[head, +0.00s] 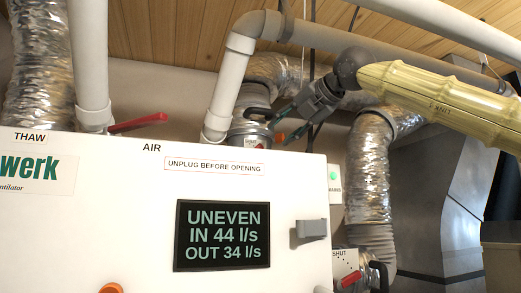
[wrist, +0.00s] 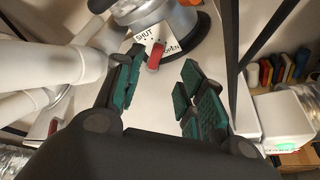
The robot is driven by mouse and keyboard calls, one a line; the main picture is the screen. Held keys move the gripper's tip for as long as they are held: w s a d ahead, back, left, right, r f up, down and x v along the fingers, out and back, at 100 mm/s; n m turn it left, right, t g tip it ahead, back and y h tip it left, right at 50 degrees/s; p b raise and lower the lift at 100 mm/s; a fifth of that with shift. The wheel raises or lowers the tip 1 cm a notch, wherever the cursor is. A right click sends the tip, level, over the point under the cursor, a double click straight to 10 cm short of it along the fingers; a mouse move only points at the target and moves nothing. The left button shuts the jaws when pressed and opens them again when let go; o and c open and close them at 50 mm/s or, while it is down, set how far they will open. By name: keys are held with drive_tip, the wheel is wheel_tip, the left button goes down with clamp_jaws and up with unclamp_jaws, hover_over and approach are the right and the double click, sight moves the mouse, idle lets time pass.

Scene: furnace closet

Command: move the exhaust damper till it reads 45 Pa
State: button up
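The dark display (head: 222,236) on the white unit reads UNEVEN, IN 44 l/s, OUT 34 l/s; no Pa figure shows. A damper (head: 251,141) on the duct behind the unit's top edge is partly hidden by that edge. In the wrist view, a white plate (wrist: 171,38) marked SHUT and OPEN carries a red lever (wrist: 154,56). My gripper (head: 279,128) is near this damper. In the wrist view my gripper (wrist: 160,72) is open, with its green-padded fingers on either side of the lever and apart from it. No label naming the exhaust damper is readable.
Another red lever (head: 138,122) stands by the left white pipe. A second SHUT plate (head: 345,265) with a red lever is at lower right, below a silver duct (head: 368,180). A grey pipe (head: 340,42) crosses above my gripper. A green lamp (head: 333,176) is beside the unit.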

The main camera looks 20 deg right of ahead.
sight(261, 147)
drive_tip(key=shift+w+a+r+p, duration=0.1)
drive_tip(key=shift+w+a+p, duration=0.1)
drive_tip(key=shift+w+p, duration=0.1)
drive_tip(key=p+x, duration=0.3)
drive_tip(key=x, duration=0.4)
drive_tip(key=shift+p+x, duration=0.6)
drive_tip(key=shift+x, duration=0.55)
drive_tip(key=shift+s, duration=0.2)
clamp_jaws()
